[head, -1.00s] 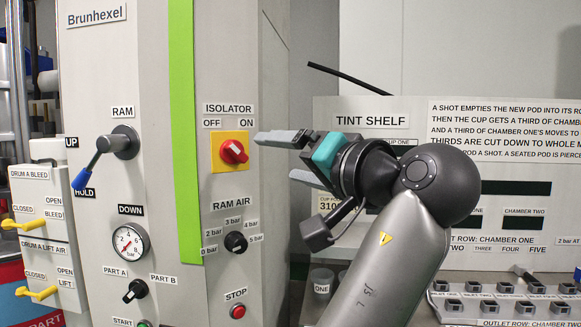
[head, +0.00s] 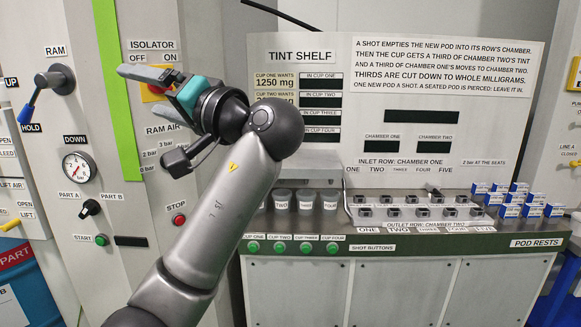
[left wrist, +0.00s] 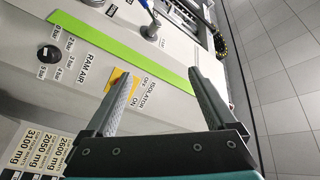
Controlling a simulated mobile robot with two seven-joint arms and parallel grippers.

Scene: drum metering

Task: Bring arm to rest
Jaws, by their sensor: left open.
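My left arm (head: 222,215) rises from the bottom and bends over at the elbow toward the grey cabinet. My left gripper (head: 141,91) is open and empty, with its fingers pointing left. In the head view its upper finger overlaps the yellow isolator plate (head: 152,94) and hides much of the switch. In the left wrist view the gripper (left wrist: 164,76) has its fingers spread apart with nothing between them. I cannot tell whether a finger touches the panel. My right gripper is not in view.
The cabinet has a ram lever (head: 45,82), a gauge (head: 76,167) and a red stop button (head: 178,219). To the right, the tint shelf bench (head: 400,243) carries several cups and inlet seats, with blue-and-white boxes (head: 508,210) at its far end. A blue drum (head: 25,285) stands lower left.

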